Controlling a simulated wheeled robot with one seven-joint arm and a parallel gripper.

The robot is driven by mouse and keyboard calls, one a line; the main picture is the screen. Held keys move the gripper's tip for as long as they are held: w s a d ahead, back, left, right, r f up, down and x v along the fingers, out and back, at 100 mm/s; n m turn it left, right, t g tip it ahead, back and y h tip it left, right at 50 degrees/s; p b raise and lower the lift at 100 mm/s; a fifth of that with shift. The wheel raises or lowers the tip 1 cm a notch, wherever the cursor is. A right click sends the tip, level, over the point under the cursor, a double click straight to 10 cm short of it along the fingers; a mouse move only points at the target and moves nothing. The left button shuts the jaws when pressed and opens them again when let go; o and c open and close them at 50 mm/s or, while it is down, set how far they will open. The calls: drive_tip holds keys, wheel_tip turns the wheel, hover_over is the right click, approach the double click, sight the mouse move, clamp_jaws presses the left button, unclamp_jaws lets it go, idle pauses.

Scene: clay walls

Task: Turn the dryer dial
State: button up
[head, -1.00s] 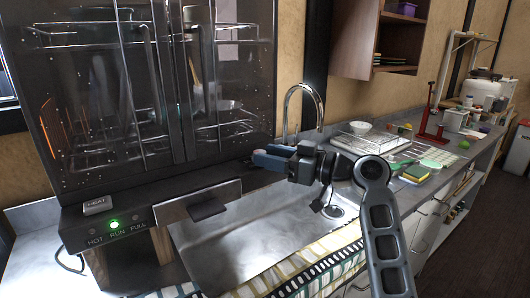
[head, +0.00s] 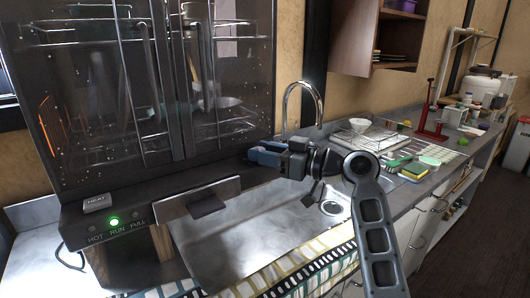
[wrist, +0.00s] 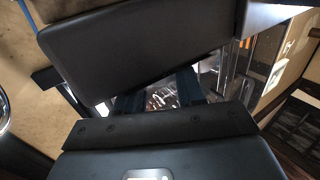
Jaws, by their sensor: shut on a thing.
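The dryer (head: 150,95) is a tall dark cabinet with glass doors and wire racks inside, at the left in the head view. My gripper (head: 256,156) reaches left to the right end of the dryer's lower front, above the sink. Its blue-grey fingers are closed on the dial there, which they hide almost wholly. In the wrist view the dark finger pads (wrist: 160,97) fill the middle and the dial cannot be made out.
A steel sink (head: 235,250) with an arched faucet (head: 303,105) lies below my arm. A dish rack (head: 375,138), sponge (head: 415,170) and red stand (head: 432,122) are on the counter at right.

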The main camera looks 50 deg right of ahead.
drive_tip(key=shift+a+m+h, duration=0.1)
drive_tip(key=shift+m+h, duration=0.4)
drive_tip(key=shift+h, duration=0.2)
drive_tip(key=m+h+p, duration=0.2)
drive_tip(key=h, duration=0.1)
drive_tip(key=shift+a+r, duration=0.1)
drive_tip(key=shift+a, duration=0.1)
drive_tip(key=m+h+p, duration=0.1)
drive_tip(key=h+p, duration=0.1)
drive_tip(key=m+h+p, duration=0.1)
drive_tip(key=h+p, duration=0.1)
drive_tip(key=shift+a+m+h, duration=0.15)
drive_tip(key=shift+m+h, duration=0.15)
drive_tip(key=shift+a+m+g+h+p, duration=0.1)
drive_tip(key=shift+m+g+h+p, duration=0.6)
drive_tip(key=shift+m+h+p, duration=0.6)
drive_tip(key=shift+w+a+f+m+g+h+b, duration=0.1)
drive_tip(key=shift+f+m+g+h+b, duration=0.15)
drive_tip(key=shift+h+b, duration=0.25)
drive_tip(key=shift+f+m+g+h+b, duration=0.1)
drive_tip(key=shift+m+g+h+b, duration=0.2)
drive_tip(key=shift+h, duration=0.3)
drive_tip(key=shift+m+g+h+b, duration=0.25)
drive_tip(key=shift+h+b, duration=0.15)
drive_tip(key=shift+b, duration=0.2)
drive_tip(key=shift+r+m+g+h+b, duration=0.1)
drive_tip(key=shift+m+g+h+b, duration=0.35)
drive_tip(key=shift+b, duration=0.25)
drive_tip(key=o, duration=0.7)
